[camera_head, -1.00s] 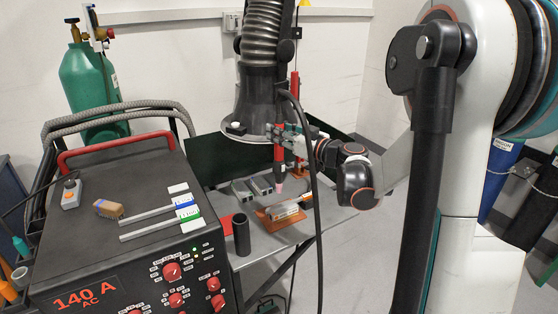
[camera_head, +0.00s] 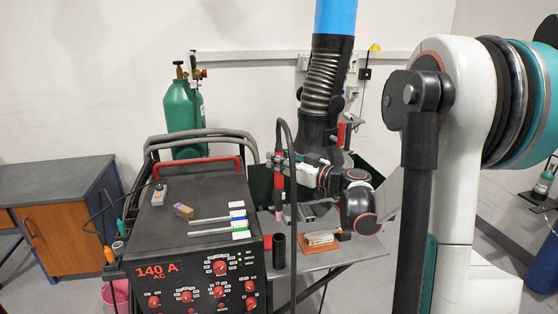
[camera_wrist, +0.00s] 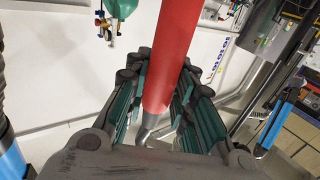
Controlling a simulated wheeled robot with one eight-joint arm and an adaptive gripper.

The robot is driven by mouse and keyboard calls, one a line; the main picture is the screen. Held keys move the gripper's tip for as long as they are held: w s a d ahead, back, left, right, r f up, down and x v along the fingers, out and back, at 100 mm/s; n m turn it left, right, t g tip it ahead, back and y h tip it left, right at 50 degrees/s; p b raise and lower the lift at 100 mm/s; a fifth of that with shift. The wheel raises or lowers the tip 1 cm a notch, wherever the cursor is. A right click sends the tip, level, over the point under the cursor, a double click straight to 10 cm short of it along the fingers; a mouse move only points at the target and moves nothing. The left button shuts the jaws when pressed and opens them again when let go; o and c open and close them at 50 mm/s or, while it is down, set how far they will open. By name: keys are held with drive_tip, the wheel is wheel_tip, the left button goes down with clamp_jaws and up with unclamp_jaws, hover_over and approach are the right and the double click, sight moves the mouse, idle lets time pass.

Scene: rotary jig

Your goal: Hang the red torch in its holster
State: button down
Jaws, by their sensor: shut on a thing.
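The red torch (camera_head: 279,172) hangs upright in my gripper (camera_head: 281,163), with its pale pink nozzle pointing down. In the wrist view the red torch (camera_wrist: 173,45) runs between the green-padded fingers of my gripper (camera_wrist: 163,108), which are shut on it. A black open tube (camera_head: 280,251), seemingly the holster, stands upright beside the welding machine. The torch nozzle appears above it in the picture and apart from it; the depth between them is unclear. A black cable loops over the torch and hangs down just right of the tube.
The welding machine (camera_head: 200,262) stands left of the tube. The grey table (camera_head: 352,260) bears an orange fixture (camera_head: 321,249) and grey blocks (camera_head: 308,214). A black extraction hose (camera_head: 321,85) hangs behind my gripper. A green gas cylinder (camera_head: 181,110) is at the back.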

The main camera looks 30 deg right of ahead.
sight(279, 204)
idle(0.4)
drive_tip(key=shift+f+b, duration=6.15)
drive_tip(key=shift+f, duration=1.15)
drive_tip(key=shift+f+b, duration=0.65)
drive_tip(key=c, duration=1.3)
unclamp_jaws()
drive_tip(key=shift+d, duration=0.1)
